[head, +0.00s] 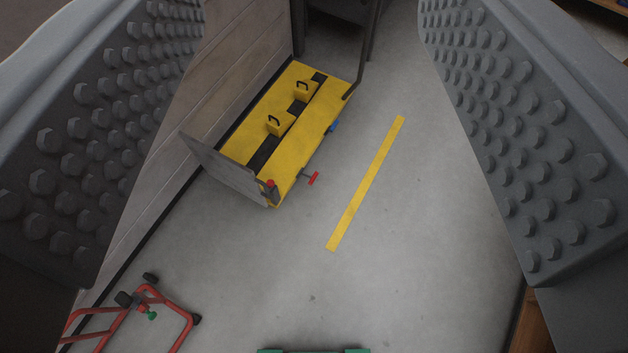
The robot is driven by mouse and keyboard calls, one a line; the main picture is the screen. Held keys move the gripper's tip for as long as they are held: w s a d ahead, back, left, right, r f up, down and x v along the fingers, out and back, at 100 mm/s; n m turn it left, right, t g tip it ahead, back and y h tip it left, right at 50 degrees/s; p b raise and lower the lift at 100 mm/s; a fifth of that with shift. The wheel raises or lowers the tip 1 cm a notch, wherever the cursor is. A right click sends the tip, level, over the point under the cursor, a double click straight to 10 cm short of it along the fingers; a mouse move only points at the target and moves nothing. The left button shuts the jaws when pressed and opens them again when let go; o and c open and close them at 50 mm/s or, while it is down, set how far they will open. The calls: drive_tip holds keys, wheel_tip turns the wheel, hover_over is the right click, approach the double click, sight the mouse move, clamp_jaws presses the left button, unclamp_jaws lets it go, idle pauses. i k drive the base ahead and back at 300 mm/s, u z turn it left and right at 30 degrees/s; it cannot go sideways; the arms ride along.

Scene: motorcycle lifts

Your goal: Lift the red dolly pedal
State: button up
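My gripper (315,250) is open and empty, with its two studded grey fingers wide apart at the left and right of the head view. A red tubular dolly (182,308) with dark wheels stands on the floor at the lower left, partly cut off by the frame edge. A small green-tipped lever (151,315) sits on its frame near a red part. A separate small red pedal (313,178) sticks out from the side of a yellow lift (300,140). My gripper touches none of these.
The yellow lift stands along the wall with a grey end plate (225,165), black-handled blocks and a blue pedal (332,127). A yellow floor line (366,185) runs to its right. The grey floor in the middle is clear. A brown wooden edge (540,325) shows lower right.

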sight(316, 174)
drive_tip(key=k, duration=0.65)
drive_tip(key=z, duration=0.35)
drive_tip(key=i, duration=1.95)
drive_tip(key=u, duration=0.55)
